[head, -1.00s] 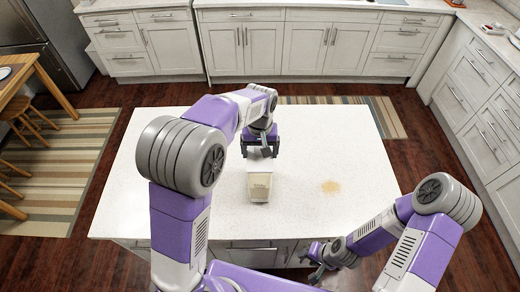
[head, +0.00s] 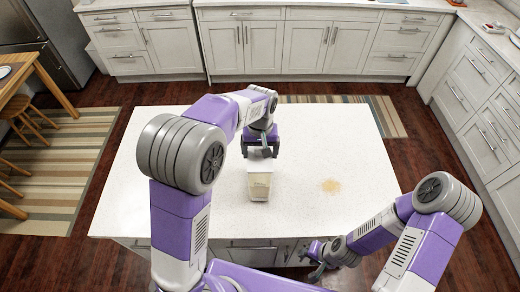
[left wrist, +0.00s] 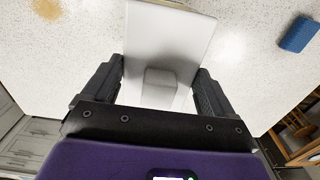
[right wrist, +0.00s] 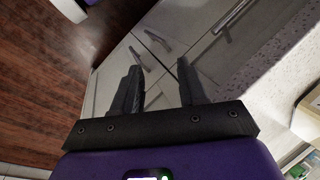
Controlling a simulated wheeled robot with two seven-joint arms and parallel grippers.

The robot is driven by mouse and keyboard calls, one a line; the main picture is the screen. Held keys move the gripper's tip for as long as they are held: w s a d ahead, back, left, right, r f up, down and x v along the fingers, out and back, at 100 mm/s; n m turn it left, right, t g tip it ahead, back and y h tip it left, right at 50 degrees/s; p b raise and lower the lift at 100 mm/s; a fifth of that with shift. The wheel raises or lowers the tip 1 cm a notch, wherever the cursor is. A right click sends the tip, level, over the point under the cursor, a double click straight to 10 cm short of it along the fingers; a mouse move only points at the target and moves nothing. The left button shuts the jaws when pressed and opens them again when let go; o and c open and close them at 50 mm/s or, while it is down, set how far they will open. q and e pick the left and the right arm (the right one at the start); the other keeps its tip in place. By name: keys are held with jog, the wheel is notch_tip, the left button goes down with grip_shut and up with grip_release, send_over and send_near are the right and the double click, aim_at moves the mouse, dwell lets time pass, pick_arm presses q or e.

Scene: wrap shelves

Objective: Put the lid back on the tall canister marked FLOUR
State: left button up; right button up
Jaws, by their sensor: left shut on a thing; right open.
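The tall canister (head: 259,188) stands upright on the white island, pale with a clear-looking body; its lettering is too small to read. My left gripper (head: 261,150) is just behind and above it, shut on the white lid (head: 262,165). In the left wrist view the lid (left wrist: 165,35) is a flat white plate with a grey block-shaped knob (left wrist: 160,85) between the fingers. The lid is at the canister's top; I cannot tell whether it is seated or slightly above. My right gripper (right wrist: 160,85) is open and empty, low in front of the island's cabinets.
The island top (head: 300,140) is mostly clear. A tan patch (head: 331,186) lies on it right of the canister. A blue block, perhaps a sponge (left wrist: 299,34), lies on the top in the left wrist view. Island drawers (head: 250,250) face my base.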

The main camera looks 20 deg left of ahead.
pick_arm(q)
jog(key=shift+f, duration=0.3)
dwell(0.5)
jog(key=o, duration=0.9)
jog(key=shift+c, duration=0.2)
jog(key=shift+r+p, duration=3.1)
jog(key=shift+r, duration=0.5)
jog(key=shift+f, duration=0.1)
